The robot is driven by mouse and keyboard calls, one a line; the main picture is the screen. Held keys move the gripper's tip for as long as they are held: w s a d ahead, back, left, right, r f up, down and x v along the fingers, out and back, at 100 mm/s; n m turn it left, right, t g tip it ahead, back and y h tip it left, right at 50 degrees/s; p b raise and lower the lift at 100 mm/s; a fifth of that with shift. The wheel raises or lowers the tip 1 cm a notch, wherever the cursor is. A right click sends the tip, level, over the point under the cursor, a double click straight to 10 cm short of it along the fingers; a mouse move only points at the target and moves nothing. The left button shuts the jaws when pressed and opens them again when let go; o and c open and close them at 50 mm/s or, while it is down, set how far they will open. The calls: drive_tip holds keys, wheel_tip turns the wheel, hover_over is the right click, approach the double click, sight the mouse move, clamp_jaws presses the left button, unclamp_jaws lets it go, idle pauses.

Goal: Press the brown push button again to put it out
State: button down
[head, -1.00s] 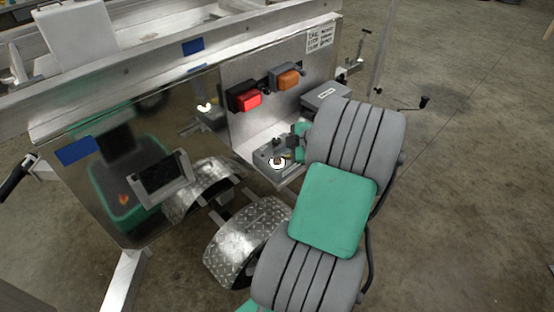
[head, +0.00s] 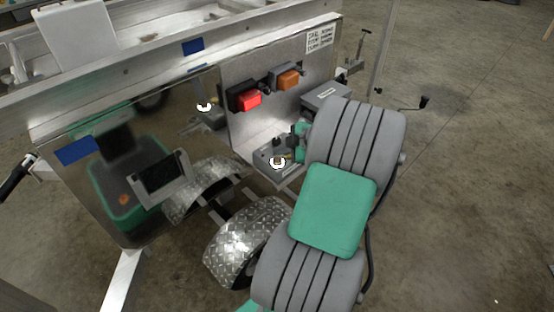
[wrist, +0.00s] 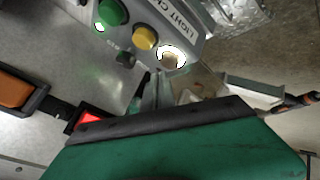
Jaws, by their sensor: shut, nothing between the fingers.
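The brown push button (head: 277,161) sits at the near end of a grey control box, with a bright white lit ring around it. In the wrist view the brown button (wrist: 172,58) shows at the end of a row, past the green and yellow buttons. My gripper (wrist: 157,88) is shut and empty. Its fingertips are close to the brown button, below and a little left of it in the wrist view; I cannot tell whether they touch it. In the head view my arm partly hides the gripper.
The yellow button (wrist: 145,38), green button (wrist: 112,12) and a black knob (wrist: 125,60) are close to the brown button. A lit red lamp (head: 248,100) and an orange lamp (head: 288,80) are on the metal panel behind. A grey box (head: 325,95) stands to the right.

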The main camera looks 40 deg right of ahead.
sight(280, 160)
drive_tip(key=shift+f+b, duration=0.45)
drive_tip(key=shift+b, duration=0.2)
drive_tip(key=shift+f+b, duration=0.3)
drive_tip(key=shift+r, duration=0.15)
drive_tip(key=shift+r, duration=0.6)
wheel_tip(280, 160, up, 6)
drive_tip(key=p, duration=0.3)
idle(1.0)
